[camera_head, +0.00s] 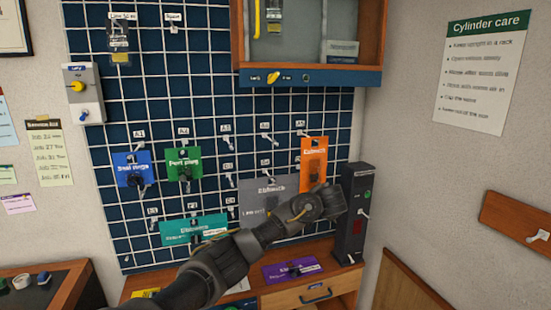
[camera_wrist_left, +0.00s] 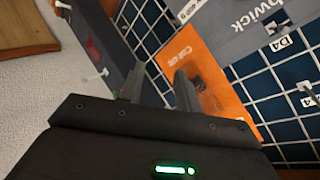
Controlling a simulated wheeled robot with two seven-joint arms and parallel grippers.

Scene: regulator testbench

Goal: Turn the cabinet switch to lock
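The wall cabinet (camera_head: 375,50) hangs at the top middle of the head view. A blue strip (camera_head: 340,78) runs along its bottom edge, with a small yellow switch (camera_head: 273,77) between small labels. The labels are too small to read surely, so I cannot tell the switch's setting. My left gripper (camera_head: 337,203) is below and right of the switch, well apart from it, beside a dark upright box (camera_head: 352,190). In the left wrist view its two fingers (camera_wrist_left: 158,88) are apart with nothing between them. My right gripper is not in view.
An orange pouch (camera_head: 313,160) hangs on the grid wall (camera_head: 110,200) close to my left gripper; it also shows in the left wrist view (camera_wrist_left: 210,75). Blue, green, grey and teal pouches hang nearby. A wooden drawer unit (camera_head: 300,297) stands below. A grey box (camera_head: 82,95) with knobs is at left.

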